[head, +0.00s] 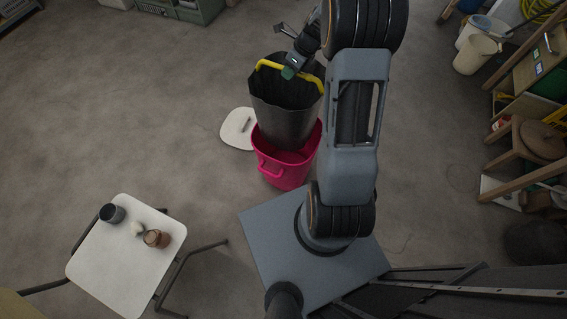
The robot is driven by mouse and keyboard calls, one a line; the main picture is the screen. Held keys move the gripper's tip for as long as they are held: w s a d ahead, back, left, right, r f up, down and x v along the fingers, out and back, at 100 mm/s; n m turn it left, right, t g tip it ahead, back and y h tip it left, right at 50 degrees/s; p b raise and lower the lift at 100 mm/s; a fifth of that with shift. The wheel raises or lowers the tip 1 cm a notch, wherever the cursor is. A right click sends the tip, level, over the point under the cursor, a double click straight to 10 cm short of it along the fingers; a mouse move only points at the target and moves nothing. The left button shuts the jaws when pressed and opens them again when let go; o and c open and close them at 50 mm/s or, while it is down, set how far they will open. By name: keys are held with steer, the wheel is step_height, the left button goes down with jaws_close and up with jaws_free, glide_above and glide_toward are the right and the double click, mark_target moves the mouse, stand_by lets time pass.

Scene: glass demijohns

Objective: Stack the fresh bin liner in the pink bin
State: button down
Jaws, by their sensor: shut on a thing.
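The fresh bin liner (285,119) is a dark grey, open-topped bag-like tub with a yellow handle (271,64) across its rim. My gripper (289,72) is shut on the yellow handle at the liner's far right rim. The pink bin (285,172) stands on the floor, open, with a pink side handle facing front left. The liner appears upright, its lower end overlapping the bin's mouth in the picture. Whether its bottom is inside the bin or above it I cannot tell. The liner hides the far part of the bin's opening.
A white lid (238,129) lies on the floor left of the bin. A white stool (124,252) at lower left carries a dark cup (112,214) and a brown jar (156,238). Shelves and buckets (474,54) line the right.

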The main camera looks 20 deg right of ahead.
step_height(320, 180, down, 41)
steer(key=b, duration=1.8)
steer(key=shift+s+f+b, duration=0.15)
steer(key=shift+s+b, duration=0.25)
steer(key=shift+f, duration=0.15)
steer(key=shift+f, duration=0.15)
steer(key=c, duration=1.5)
jaws_free()
steer(key=shift+f, duration=0.1)
steer(key=o, duration=0.4)
steer(key=shift+o, duration=0.2)
